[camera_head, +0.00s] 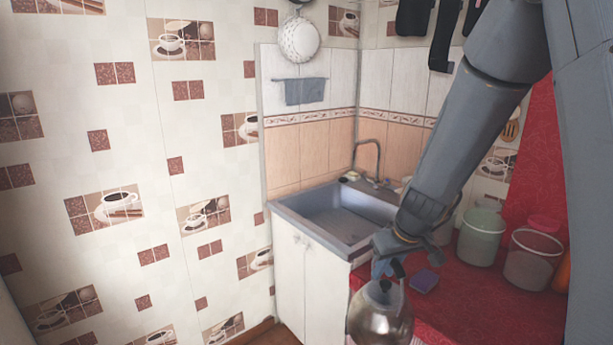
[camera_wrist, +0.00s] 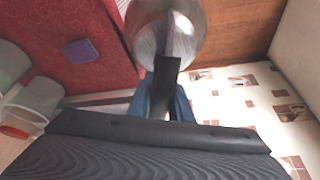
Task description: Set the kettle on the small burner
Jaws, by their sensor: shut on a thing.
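The kettle (camera_head: 380,318) is a shiny metal pot with a dark handle, at the bottom of the head view. My gripper (camera_head: 385,268) is above it and shut on its handle. In the wrist view the kettle (camera_wrist: 165,30) hangs beyond my gripper (camera_wrist: 165,95), with the dark handle between the blue fingers. The kettle is at the front edge of the red counter (camera_head: 455,290); whether it touches the counter I cannot tell. No burner shows in either view.
A sink (camera_head: 340,215) with a tap (camera_head: 370,155) is set in the corner behind. A purple sponge (camera_head: 424,281), a green bucket (camera_head: 482,235) and a clear bucket (camera_head: 533,258) stand on the red counter. A tiled wall (camera_head: 130,130) fills the left.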

